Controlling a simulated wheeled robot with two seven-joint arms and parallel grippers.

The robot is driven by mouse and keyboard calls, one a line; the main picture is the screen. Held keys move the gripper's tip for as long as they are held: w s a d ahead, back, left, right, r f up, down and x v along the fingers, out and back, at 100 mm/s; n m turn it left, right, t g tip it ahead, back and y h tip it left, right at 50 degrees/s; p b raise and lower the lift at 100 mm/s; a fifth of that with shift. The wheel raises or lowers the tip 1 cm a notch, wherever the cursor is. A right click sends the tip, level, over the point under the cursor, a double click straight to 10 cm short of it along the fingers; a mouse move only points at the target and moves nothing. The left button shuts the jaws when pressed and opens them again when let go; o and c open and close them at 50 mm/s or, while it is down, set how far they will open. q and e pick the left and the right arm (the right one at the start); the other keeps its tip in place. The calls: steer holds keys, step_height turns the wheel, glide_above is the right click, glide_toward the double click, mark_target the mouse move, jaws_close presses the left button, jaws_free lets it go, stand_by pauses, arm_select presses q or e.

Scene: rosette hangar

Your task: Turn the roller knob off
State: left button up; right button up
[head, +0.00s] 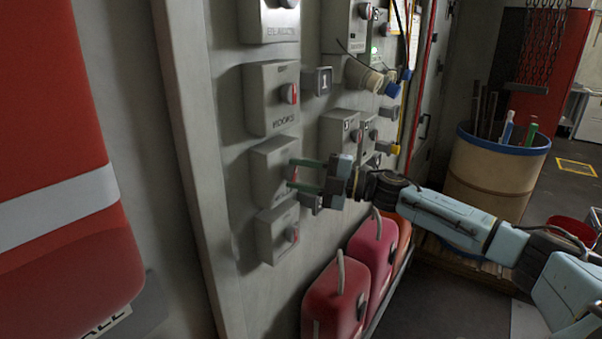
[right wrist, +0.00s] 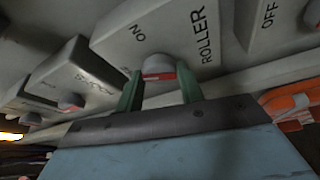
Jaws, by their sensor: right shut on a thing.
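The roller knob (right wrist: 158,66) is a grey round knob with a red mark, on a grey box (right wrist: 120,40) lettered ROLLER and ON. My right gripper (right wrist: 160,84) has its two green fingers on either side of the knob and is shut on it. The red mark shows on the knob's near side, between the fingers. The fingers largely hide the knob there. My left gripper is out of view.
Red canisters (head: 335,300) stand on the floor under the panel. A barrel (head: 490,185) stands at right. A red padded object (head: 60,250) fills the left.

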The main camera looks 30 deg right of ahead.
steer(key=n+g+p, duration=0.1)
steer(key=n, duration=0.2)
steer(key=shift+r+n+h, duration=0.15)
steer(key=shift+n+h, duration=0.15)
steer(key=shift+h, duration=0.1)
steer(key=shift+n+p, duration=0.35)
steer(key=shift+n, duration=0.05)
steer(key=shift+g, duration=0.3)
steer(key=o, duration=1)
